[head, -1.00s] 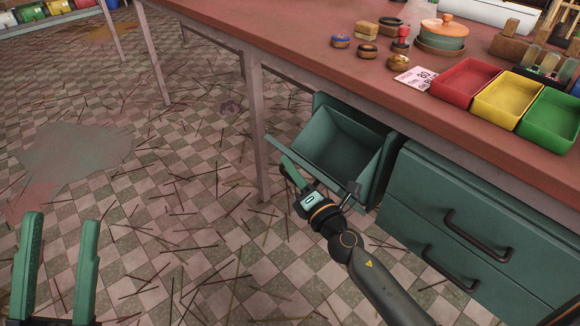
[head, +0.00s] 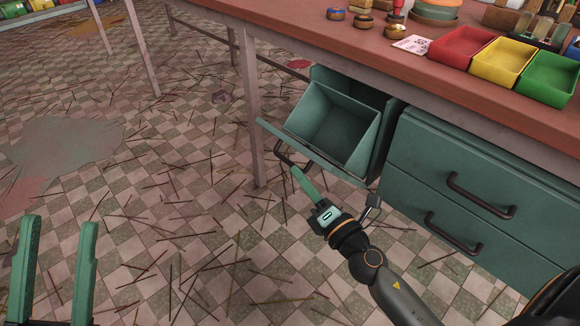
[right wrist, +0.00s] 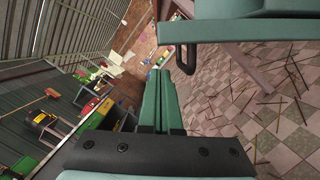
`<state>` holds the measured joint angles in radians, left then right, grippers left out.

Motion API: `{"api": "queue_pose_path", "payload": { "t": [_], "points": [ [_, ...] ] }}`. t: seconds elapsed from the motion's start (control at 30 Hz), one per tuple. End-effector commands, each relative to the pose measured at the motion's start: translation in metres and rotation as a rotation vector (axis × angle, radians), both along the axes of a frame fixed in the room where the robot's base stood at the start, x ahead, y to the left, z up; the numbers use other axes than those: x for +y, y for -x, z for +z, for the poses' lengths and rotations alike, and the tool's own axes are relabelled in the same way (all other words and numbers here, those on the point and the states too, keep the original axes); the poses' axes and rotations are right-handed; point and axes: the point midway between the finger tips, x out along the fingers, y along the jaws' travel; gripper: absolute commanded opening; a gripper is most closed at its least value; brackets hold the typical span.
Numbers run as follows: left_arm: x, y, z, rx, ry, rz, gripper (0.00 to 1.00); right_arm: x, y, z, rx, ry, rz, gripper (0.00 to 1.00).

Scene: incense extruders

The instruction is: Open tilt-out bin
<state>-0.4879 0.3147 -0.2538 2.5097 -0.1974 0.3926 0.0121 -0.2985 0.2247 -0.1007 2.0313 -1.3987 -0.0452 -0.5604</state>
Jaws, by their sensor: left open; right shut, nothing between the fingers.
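The green tilt-out bin (head: 335,124) is under the table at the left end of the drawer cabinet. It is tilted out, with its empty inside showing. Its dark handle (head: 291,158) is on the outer face of the front, below the lip. My right gripper (head: 299,176) is shut and empty, just in front of and below the bin front, near the handle. In the right wrist view, its closed fingers (right wrist: 161,104) point past the handle (right wrist: 186,61), with a gap visible between them. My left gripper (head: 58,225) is open and empty at the lower left, far from the bin.
A cabinet with two handled drawers (head: 470,205) stands right of the bin. A table leg (head: 250,110) is close to the bin's left. The tabletop (head: 300,22) above carries red, yellow and green trays (head: 500,62). Thin sticks litter the checkered floor; open floor lies to the left.

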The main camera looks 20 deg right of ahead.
Motion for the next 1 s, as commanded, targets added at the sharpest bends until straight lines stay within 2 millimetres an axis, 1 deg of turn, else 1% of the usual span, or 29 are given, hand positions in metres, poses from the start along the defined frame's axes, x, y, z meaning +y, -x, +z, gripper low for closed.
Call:
{"api": "queue_pose_path", "payload": {
  "t": [0.03,0.13,0.4,0.47,0.57,0.67,0.7,0.77,0.8,0.87,0.9,0.97,1.0],
  "points": [
    [0.000,0.000,-0.004,0.001,0.001,0.002,0.50,-0.001,0.006,-0.003,0.001,-0.001,0.000,0.00],
    [0.000,-0.001,-0.006,0.002,0.002,0.004,0.50,-0.002,0.012,-0.003,0.000,0.000,0.000,0.00],
    [-0.001,-0.001,-0.006,0.004,0.000,0.004,0.50,-0.001,0.016,-0.001,-0.001,-0.008,0.006,0.00],
    [-0.001,-0.001,-0.006,0.004,-0.001,0.004,0.50,0.004,0.018,0.002,-0.001,-0.045,0.026,0.00],
    [-0.001,-0.001,-0.006,0.004,-0.001,0.004,0.50,0.021,0.026,0.016,0.003,-0.195,0.112,0.00],
    [-0.001,-0.001,-0.006,0.003,-0.002,0.005,0.50,0.048,0.044,0.042,0.015,-0.458,0.265,0.00],
    [-0.001,-0.001,-0.006,0.003,-0.002,0.005,0.50,0.060,0.054,0.056,0.023,-0.579,0.340,0.00],
    [-0.001,-0.001,-0.006,0.003,-0.002,0.005,0.50,0.076,0.070,0.078,0.039,-0.766,0.458,0.00],
    [-0.001,-0.001,-0.006,0.003,-0.002,0.005,0.50,0.084,0.081,0.093,0.051,-0.887,0.536,0.00],
    [-0.001,-0.001,-0.006,0.003,-0.002,0.005,0.50,0.094,0.098,0.116,0.070,-1.062,0.652,0.00],
    [-0.001,-0.001,-0.006,0.003,-0.002,0.004,0.50,0.098,0.110,0.132,0.085,-1.175,0.728,0.00],
    [-0.001,-0.001,-0.006,0.003,-0.002,0.004,0.50,0.102,0.127,0.154,0.107,-1.335,0.841,0.00],
    [-0.001,-0.001,-0.006,0.003,-0.002,0.004,0.50,0.103,0.138,0.169,0.122,-1.439,0.915,0.00]
  ]
}}
